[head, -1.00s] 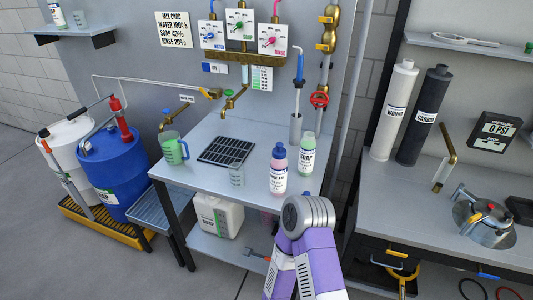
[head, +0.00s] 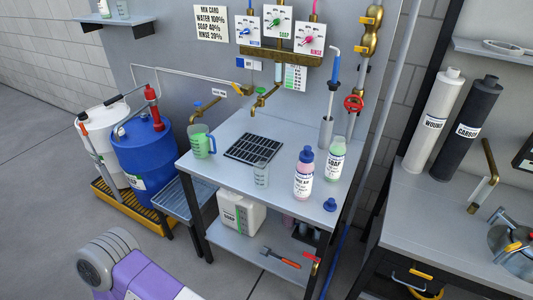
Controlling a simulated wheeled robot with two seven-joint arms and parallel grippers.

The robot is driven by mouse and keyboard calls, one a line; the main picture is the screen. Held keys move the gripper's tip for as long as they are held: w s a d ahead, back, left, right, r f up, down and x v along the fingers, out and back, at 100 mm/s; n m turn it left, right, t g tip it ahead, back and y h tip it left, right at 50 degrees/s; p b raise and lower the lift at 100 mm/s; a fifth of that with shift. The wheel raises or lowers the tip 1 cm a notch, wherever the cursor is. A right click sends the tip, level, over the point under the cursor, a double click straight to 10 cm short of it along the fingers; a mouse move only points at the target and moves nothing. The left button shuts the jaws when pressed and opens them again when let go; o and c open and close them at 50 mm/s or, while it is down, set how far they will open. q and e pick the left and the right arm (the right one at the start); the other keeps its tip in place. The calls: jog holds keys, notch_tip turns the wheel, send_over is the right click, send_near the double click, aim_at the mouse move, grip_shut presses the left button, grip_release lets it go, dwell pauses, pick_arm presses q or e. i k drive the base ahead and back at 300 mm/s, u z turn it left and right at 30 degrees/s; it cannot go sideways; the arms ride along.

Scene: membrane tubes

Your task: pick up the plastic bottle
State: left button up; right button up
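Two plastic bottles stand upright on the right part of the steel bench (head: 240,205). One bottle (head: 303,176) has a pink-and-white body, a white label and a blue-purple top. Just behind it to the right stands a green-tinted bottle (head: 335,160) labelled SOAP, with a pale top. Nothing of mine touches either bottle. A purple and grey link of my arm shows at the lower left, well short of the bench. Neither gripper is in view, so I cannot see whether they are open or shut.
A small blue cap-like piece (head: 330,204) lies in front of the bottles. A clear beaker (head: 261,174), a black drain grid (head: 254,148) and a green jug (head: 201,141) are left of them. A standing tube (head: 326,131) is behind.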

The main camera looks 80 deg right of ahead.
aim_at(335, 159)
jog(key=u, duration=0.3)
jog(key=k, duration=1.6)
jog(key=z, duration=0.65)
